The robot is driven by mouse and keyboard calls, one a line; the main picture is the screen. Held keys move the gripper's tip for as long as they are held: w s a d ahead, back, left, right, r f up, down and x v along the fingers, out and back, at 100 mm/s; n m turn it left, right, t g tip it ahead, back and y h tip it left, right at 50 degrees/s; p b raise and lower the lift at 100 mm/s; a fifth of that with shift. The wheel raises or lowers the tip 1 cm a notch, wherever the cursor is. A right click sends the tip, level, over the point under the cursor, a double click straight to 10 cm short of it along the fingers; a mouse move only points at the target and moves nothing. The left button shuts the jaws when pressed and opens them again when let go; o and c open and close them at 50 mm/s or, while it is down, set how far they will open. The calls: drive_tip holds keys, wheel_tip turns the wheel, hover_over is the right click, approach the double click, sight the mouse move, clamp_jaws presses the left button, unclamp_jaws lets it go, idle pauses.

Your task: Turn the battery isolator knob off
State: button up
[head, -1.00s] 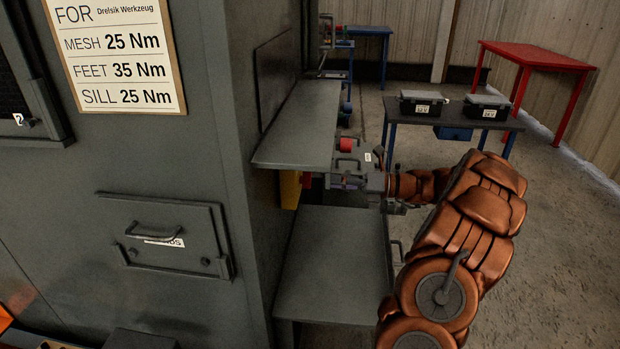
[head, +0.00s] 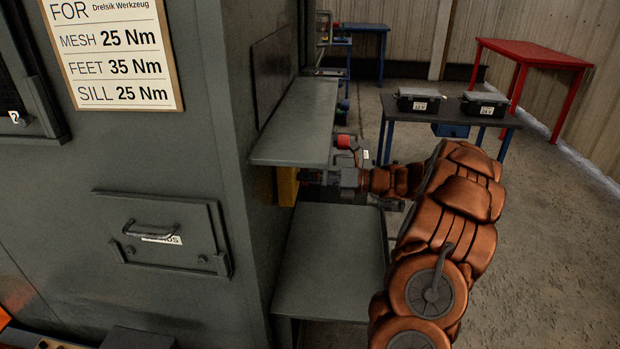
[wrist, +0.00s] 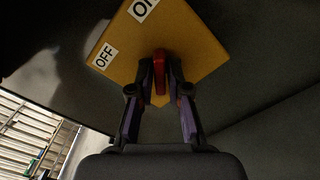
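The battery isolator is a yellow plate or box with "OFF" and "ON" labels, close in front of my gripper in the wrist view (wrist: 196,42). In the head view only a yellow edge of it (head: 287,186) shows under the grey shelf. Its red knob (wrist: 159,66) stands upright in the wrist picture, with "OFF" to its left and "ON" above. My gripper (wrist: 160,78) has one finger on each side of the knob, very near it. Whether the fingers touch the knob is not clear. In the head view my gripper is partly hidden under the shelf.
A grey shelf (head: 296,128) lies just above my gripper and a lower grey surface (head: 328,262) below it. The large grey cabinet (head: 170,260) stands to the left. A table with two black cases (head: 418,99) is behind, and floor is clear at right.

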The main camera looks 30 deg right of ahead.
clamp_jaws()
drive_tip(key=shift+n, duration=0.3)
drive_tip(key=shift+f+n+b, duration=0.1)
drive_tip(key=shift+n+b, duration=2.85)
drive_tip(key=shift+n, duration=5.65)
